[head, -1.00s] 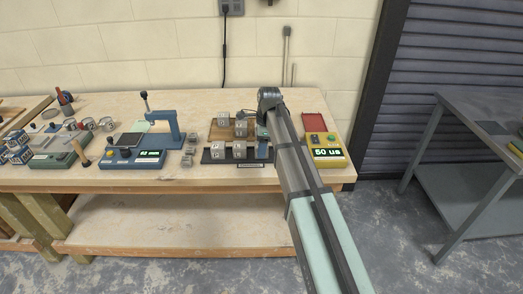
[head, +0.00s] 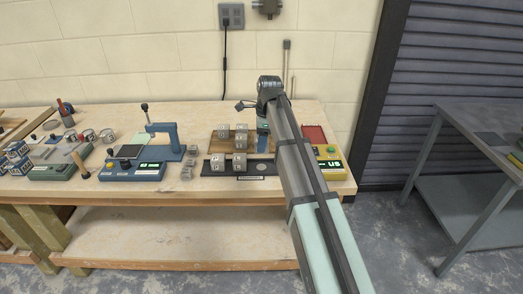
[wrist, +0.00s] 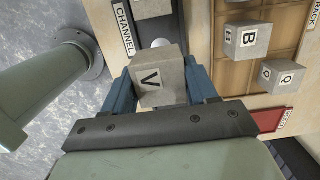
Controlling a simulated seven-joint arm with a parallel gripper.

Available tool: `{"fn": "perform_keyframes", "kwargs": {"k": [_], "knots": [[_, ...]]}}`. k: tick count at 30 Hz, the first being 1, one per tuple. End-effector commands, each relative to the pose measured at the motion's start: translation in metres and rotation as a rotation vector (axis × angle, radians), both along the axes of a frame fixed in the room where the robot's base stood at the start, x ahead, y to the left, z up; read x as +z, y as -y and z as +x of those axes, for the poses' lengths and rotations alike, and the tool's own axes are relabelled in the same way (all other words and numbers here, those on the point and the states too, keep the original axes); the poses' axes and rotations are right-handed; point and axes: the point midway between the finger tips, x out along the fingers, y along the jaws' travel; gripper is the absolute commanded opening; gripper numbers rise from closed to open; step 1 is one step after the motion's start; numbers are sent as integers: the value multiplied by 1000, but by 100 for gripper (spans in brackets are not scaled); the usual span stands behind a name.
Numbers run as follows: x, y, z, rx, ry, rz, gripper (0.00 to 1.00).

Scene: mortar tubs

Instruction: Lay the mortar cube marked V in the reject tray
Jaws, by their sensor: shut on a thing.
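The grey mortar cube marked V (wrist: 157,80) is between the blue fingers of my gripper (wrist: 160,88) in the wrist view, with its V face toward the camera. My gripper is shut on it and holds it above the dark channel strip (wrist: 153,18). In the head view my gripper (head: 263,124) is over the back of the cube area, and I cannot make out the held cube there. The red reject tray (head: 314,134) lies to the right of my gripper, partly behind my arm. Its edge also shows at the lower right of the wrist view (wrist: 272,119).
Cubes marked B (wrist: 246,40) and Q (wrist: 283,76) sit on the brown rack (wrist: 213,57). Other cubes (head: 217,163) stand on the channel strip. A yellow meter (head: 330,165) stands in front of the reject tray. A blue test device (head: 133,171) is to the left.

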Motion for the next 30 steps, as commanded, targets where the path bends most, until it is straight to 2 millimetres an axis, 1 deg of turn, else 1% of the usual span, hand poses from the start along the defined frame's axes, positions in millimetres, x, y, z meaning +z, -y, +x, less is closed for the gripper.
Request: {"fn": "perform_keyframes", "kwargs": {"k": [1,5,8,11,14,15,17,18,20,21,23,24,26,27,30], "knots": [[7,0,1,0,1,0,17],[16,6,2,-8,1,0,17],[18,22,4,-30,0,0,17],[16,49,10,-66,-1,0,17],[13,83,23,-112,-1,0,17],[12,97,33,-132,-1,0,17],[11,120,50,-161,-1,0,17],[11,134,62,-178,0,0,17],[11,154,80,-203,-1,0,17],[11,168,92,-220,0,0,17],[11,186,111,-241,-1,0,17],[12,198,125,-249,-1,0,17],[12,215,146,-256,-1,0,17],[13,224,160,-256,-1,0,17],[14,237,192,-234,-1,0,17]]}}
